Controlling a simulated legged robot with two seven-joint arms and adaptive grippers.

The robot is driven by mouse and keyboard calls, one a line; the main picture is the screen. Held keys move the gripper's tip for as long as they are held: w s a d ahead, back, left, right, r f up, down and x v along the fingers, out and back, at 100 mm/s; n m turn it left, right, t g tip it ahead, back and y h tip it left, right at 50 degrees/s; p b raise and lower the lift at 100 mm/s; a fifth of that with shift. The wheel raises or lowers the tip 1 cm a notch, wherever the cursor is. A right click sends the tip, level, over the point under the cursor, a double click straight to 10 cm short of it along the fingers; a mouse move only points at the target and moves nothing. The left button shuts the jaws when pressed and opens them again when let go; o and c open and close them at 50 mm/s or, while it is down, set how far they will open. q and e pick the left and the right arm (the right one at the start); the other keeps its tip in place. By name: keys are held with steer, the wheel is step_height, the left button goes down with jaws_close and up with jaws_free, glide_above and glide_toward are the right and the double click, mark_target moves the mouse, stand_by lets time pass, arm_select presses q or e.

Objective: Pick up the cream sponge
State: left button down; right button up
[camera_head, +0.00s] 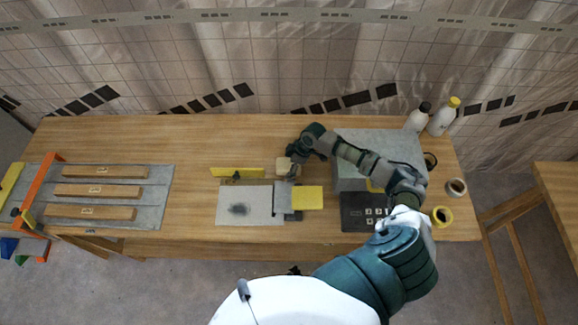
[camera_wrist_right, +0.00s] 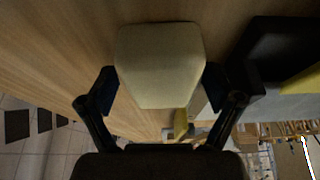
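The cream sponge (camera_wrist_right: 160,62) shows large in the right wrist view, between the two fingers of my right gripper (camera_wrist_right: 161,88). Both fingertips appear to touch its opposite side edges. In the head view the sponge (camera_head: 283,168) is small and partly covered by my right gripper (camera_head: 290,158), which comes over it from the upper right. I cannot tell whether the sponge is clear of the wooden table (camera_head: 130,140). My left gripper is not in view.
A yellow strip (camera_head: 237,172), a pale panel with a dark smudge (camera_head: 262,204) and a yellow block (camera_head: 307,198) lie near the sponge. A grey box (camera_head: 350,178) stands to the right. Two bottles (camera_head: 418,120) stand at the back right. A rack with wooden bars (camera_head: 98,190) is at left.

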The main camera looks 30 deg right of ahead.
mark_target(289, 164)
steer(key=shift+a, duration=0.1)
steer(key=c, duration=0.9)
steer(key=shift+o, duration=0.2)
step_height(289, 164, up, 11)
steer(key=shift+f, duration=0.2)
